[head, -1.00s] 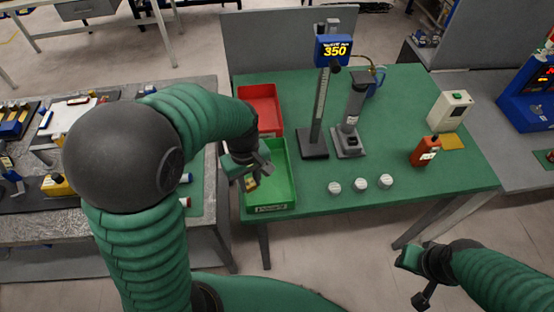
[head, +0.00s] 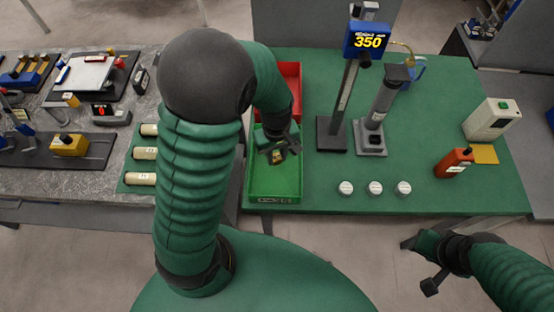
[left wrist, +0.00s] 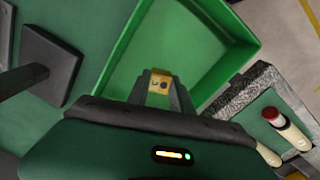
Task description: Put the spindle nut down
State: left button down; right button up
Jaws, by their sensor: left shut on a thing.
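My left gripper (head: 279,154) is over the green bin (head: 273,199) on the green table. It is shut on the spindle nut (head: 277,157), a small brass-yellow block. In the left wrist view the nut (left wrist: 159,82) sits between the fingertips, with the bin's green floor and walls (left wrist: 217,15) behind it. The fingers hide part of the nut, and I cannot tell its exact height above the bin floor. No other thing shows inside the bin. My right gripper (head: 430,270) is off the table's front edge at lower right, and its finger gap is not clear.
A red bin (head: 292,75) stands behind the green one. Right of the bins are a stand with a blue "350" display (head: 367,40), a grey press-like fixture (head: 380,110), three white caps (head: 376,188) and an orange bottle (head: 452,163). A cluttered grey bench (head: 60,185) is at left.

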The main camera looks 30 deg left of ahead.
aim_at(276, 157)
pick_arm(q)
jog(key=shift+f, duration=1.45)
jog(key=c, duration=1.1)
grip_release()
